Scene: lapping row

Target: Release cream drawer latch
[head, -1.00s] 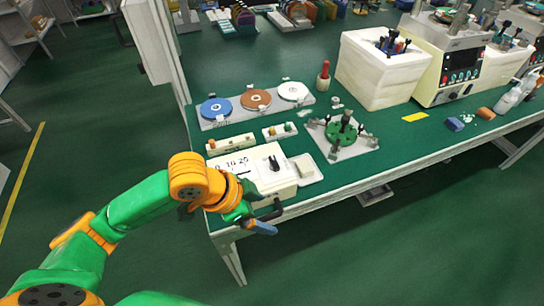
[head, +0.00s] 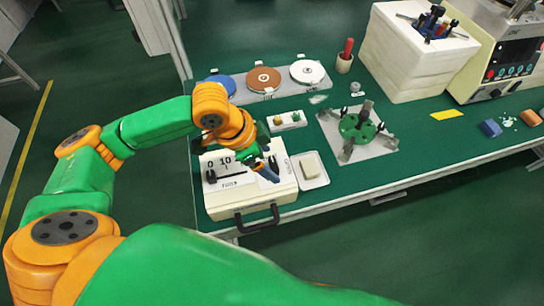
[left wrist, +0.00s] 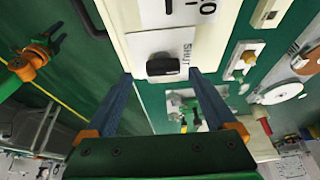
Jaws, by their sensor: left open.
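The cream drawer unit (head: 225,203) sits at the front edge of the green bench, its black bar handle (head: 257,219) facing me. In the left wrist view its top shows a black latch knob (left wrist: 163,66) on a white plate marked SHUT. My left gripper (left wrist: 161,76) is open, its blue fingers on either side of the knob in that view; contact cannot be told. In the head view the left gripper (head: 268,170) hangs over the unit's top and hides the knob. Part of my right arm (left wrist: 30,62) shows small in the left wrist view, its jaws unclear.
A pale tray with a block (head: 313,170) stands close right of the unit. A green-disc fixture (head: 358,127), lapping discs (head: 264,80) and a small cream block with knobs (head: 286,121) lie behind. A white bin (head: 415,60) stands further right.

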